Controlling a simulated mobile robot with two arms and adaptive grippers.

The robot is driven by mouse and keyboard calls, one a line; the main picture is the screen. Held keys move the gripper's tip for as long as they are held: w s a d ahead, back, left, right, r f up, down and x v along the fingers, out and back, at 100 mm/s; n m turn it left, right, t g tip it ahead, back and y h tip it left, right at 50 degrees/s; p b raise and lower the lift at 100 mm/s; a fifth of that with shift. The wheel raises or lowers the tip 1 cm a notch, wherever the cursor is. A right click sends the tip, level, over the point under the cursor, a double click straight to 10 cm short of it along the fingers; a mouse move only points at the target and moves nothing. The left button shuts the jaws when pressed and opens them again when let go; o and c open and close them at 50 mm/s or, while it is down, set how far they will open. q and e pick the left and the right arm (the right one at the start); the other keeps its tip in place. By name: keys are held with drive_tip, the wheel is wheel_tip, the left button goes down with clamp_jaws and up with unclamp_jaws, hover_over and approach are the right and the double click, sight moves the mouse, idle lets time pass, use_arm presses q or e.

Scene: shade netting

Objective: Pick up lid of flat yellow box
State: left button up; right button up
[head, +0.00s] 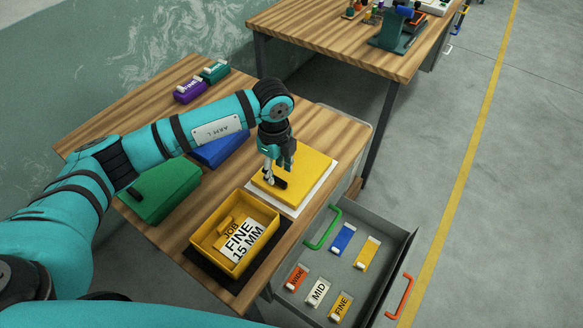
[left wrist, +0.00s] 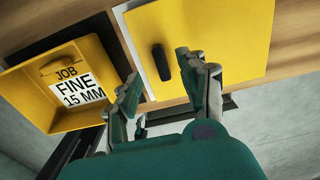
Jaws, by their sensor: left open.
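The flat yellow box's lid (head: 302,173) lies on a white base (head: 317,196) on the wooden table, near its right edge. In the left wrist view the lid (left wrist: 225,40) carries a dark bar-shaped handle (left wrist: 161,62). My left gripper (head: 277,176) is over the lid, close to the handle. In the left wrist view my left gripper (left wrist: 158,88) has its fingers apart, with the handle showing between and beyond the fingertips. I cannot tell whether a finger touches the lid. My right gripper is not in view.
An open yellow bin (head: 248,260) with a card reading "JOB FINE 15 MM" stands in front of the lid. Green (head: 160,190) and blue (head: 220,150) boxes lie to the left. An open grey drawer (head: 382,239) with several labelled tags juts out at right.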

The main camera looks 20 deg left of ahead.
sight(279, 180)
use_arm(q)
wheel_tip(279, 180, down, 4)
drive_tip(key=shift+w+d+f+p, duration=0.1)
drive_tip(key=shift+d+p, duration=0.05)
drive_tip(key=shift+p, duration=0.5)
drive_tip(key=shift+c, duration=0.4)
clamp_jaws()
